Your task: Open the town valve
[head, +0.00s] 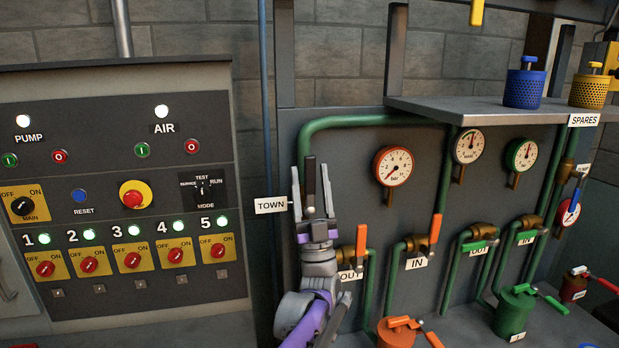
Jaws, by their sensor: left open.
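A white TOWN label (270,205) sits on the left edge of the pipe panel. Just right of it is a dark upright lever (310,174), which appears to be the town valve's handle. My left gripper (311,168) points up in front of the panel. Its two fingers are apart, one on each side of the lever in this view. I cannot tell whether they touch it or how far in front they are. The valve body is hidden behind the gripper. My right gripper is not in view.
Orange OUT lever (361,244) and IN lever (435,228) stand upright close to the right. A control panel (120,180) with lit buttons fills the left.

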